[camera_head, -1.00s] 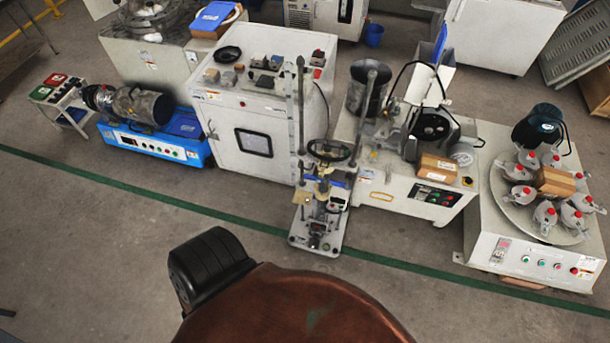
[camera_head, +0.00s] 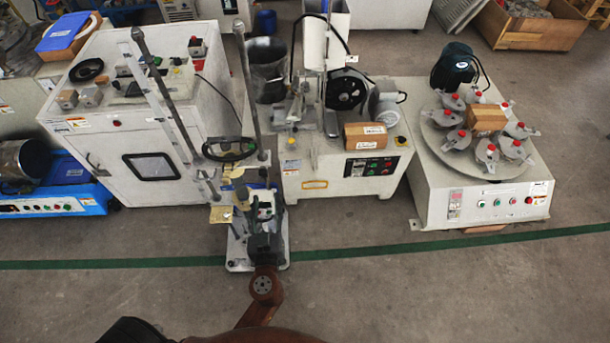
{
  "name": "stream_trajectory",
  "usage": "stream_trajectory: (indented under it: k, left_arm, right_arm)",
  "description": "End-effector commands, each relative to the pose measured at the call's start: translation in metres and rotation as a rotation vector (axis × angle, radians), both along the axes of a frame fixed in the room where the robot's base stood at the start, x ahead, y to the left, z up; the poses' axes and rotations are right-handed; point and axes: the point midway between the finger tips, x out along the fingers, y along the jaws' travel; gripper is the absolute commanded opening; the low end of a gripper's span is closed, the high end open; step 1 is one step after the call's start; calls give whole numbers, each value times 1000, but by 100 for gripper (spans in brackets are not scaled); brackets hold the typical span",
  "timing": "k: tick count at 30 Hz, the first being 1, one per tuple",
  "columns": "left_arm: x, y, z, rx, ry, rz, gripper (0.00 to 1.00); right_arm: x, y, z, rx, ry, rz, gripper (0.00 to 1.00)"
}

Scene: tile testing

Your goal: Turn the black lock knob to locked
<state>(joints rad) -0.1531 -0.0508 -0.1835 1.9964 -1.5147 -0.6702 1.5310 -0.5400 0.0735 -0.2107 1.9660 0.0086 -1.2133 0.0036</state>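A tall press stand with a white base plate (camera_head: 240,262), two upright posts and a black handwheel (camera_head: 229,149) stands in the middle. My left arm reaches up from the bottom edge. Its dark gripper (camera_head: 264,243) is at the lower right part of the stand and overlaps it in the picture; I cannot tell whether it touches. Its fingers are too small and dark to show whether they are open. I cannot clearly make out the black lock knob; it may be hidden or too small. My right gripper is not in view.
A white cabinet (camera_head: 110,160) with a dark window stands left of the stand, beside a blue machine (camera_head: 62,190). A white machine with a brown block (camera_head: 366,136) and a round-table machine (camera_head: 470,207) stand to the right. The floor (camera_head: 430,290) at the lower right is clear.

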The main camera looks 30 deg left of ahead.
Motion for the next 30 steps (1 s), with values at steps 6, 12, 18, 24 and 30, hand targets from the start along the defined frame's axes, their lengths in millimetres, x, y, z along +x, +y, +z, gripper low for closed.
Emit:
stream_trajectory:
  k: [6,12,18,24,30]
  left_arm:
    - [5,9,29,-3,-85,27,39]
    - [32,25,30,-1,-83,25,39]
    - [54,40,28,-2,-80,24,39]
    - [61,46,27,-3,-79,25,39]
    - [61,46,27,-3,-79,25,39]
  right_arm:
    - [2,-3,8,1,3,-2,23]
    - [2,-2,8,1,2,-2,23]
    - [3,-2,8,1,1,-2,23]
    - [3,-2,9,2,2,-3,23]
    - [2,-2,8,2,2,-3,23]
